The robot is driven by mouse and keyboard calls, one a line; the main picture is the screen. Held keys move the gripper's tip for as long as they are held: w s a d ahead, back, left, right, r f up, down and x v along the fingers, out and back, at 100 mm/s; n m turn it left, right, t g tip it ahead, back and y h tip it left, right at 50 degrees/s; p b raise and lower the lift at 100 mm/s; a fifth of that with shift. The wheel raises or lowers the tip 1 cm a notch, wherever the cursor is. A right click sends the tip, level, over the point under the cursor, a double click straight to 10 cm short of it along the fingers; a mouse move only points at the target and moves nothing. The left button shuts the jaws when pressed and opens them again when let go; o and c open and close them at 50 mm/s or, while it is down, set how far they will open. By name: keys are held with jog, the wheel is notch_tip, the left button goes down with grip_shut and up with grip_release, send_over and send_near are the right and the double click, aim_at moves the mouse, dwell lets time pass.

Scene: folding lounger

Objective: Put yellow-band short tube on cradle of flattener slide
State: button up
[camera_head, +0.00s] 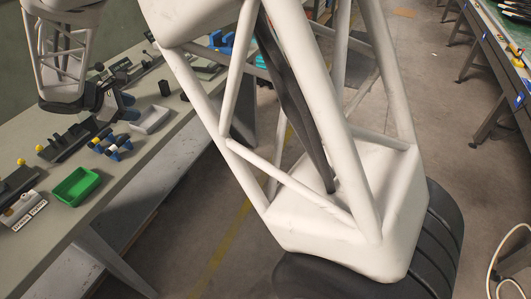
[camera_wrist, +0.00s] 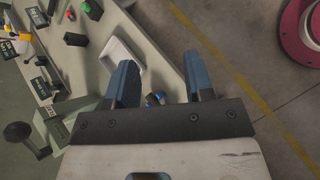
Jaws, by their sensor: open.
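My gripper (camera_wrist: 161,64) is open in the wrist view, its two blue-grey fingers wide apart with nothing clasped between them. A small blue piece with a dark part (camera_wrist: 154,99) shows low between the fingers in the wrist view, mostly hidden by the gripper body. In the head view a blue stand with dark cylinders (camera_head: 111,146) sits on the bench below my gripper. I cannot make out a yellow band on any tube, nor tell which fixture is the flattener slide.
The bench (camera_head: 150,160) bears a green tray (camera_head: 77,186), a white tray (camera_head: 151,119) and black fixtures (camera_head: 66,142) with yellow knobs. The white tray (camera_wrist: 121,60) lies beside the left finger in the wrist view. Open floor lies beyond the bench's right edge.

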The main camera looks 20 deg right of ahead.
jog(key=s+d+r+m+g+y, duration=0.15)
jog(key=s+d+r+m, duration=0.25)
jog(key=s+d, duration=0.5)
jog(key=s+d+r+m+g+y, duration=0.15)
jog(key=s+d+r+m, duration=0.45)
jog(key=d, duration=0.6)
jog(key=s+d+f+m+y, duration=0.1)
jog(key=s+d+m, duration=0.2)
jog(key=s, duration=0.5)
jog(key=s+d+f+m+t+y, duration=0.1)
jog(key=s+d+m+y, duration=0.1)
jog(key=s, duration=0.6)
jog(key=s+d+f+m+y, duration=0.1)
jog(key=s+d+m+y, duration=0.1)
jog(key=s, duration=0.6)
jog(key=shift+d+m, duration=0.9)
jog(key=shift+d, duration=0.1)
jog(key=shift+f, duration=0.1)
jog(key=shift+o, duration=0.5)
jog(key=shift+w, duration=0.1)
